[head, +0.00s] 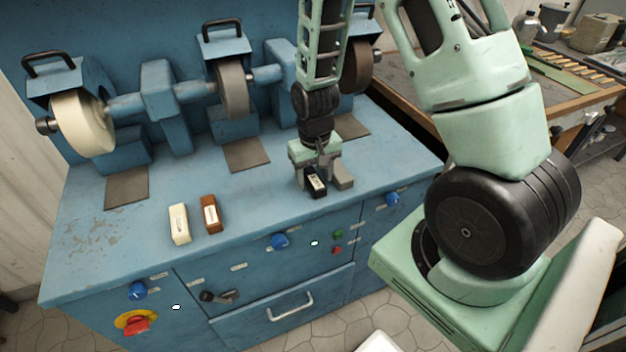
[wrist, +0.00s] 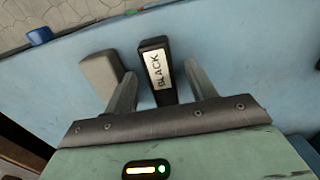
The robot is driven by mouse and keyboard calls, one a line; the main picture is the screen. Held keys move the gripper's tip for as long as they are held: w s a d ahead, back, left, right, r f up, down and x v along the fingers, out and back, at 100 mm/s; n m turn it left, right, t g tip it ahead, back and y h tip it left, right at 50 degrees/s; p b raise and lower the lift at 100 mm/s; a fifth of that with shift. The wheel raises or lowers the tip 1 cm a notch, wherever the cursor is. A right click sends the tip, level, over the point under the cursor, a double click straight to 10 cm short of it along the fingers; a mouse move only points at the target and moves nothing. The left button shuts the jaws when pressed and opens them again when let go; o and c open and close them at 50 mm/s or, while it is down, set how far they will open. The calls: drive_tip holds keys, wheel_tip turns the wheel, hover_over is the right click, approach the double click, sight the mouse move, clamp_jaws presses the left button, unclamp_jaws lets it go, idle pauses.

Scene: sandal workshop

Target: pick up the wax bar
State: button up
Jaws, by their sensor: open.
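A black bar (head: 316,183) with a pale label lies on the blue bench top near its front edge. My gripper (head: 313,174) points down over this bar. In the wrist view the gripper (wrist: 160,75) is open, with one finger on each side of the black bar and gaps between. A grey bar (head: 342,177) lies just right of it, outside the fingers. A cream bar (head: 179,224) and a brown bar (head: 211,214), both labelled, lie further left.
Polishing wheels stand along the bench's back, a cream one (head: 83,123) at left and a grey one (head: 233,90) in the middle. Flat dark plates (head: 246,154) lie before them. The bench top (head: 265,190) between the brown and black bars is clear.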

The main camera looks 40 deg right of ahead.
drive_tip(key=shift+f, duration=0.1)
drive_tip(key=c, duration=1.1)
drive_tip(key=shift+o, duration=0.2)
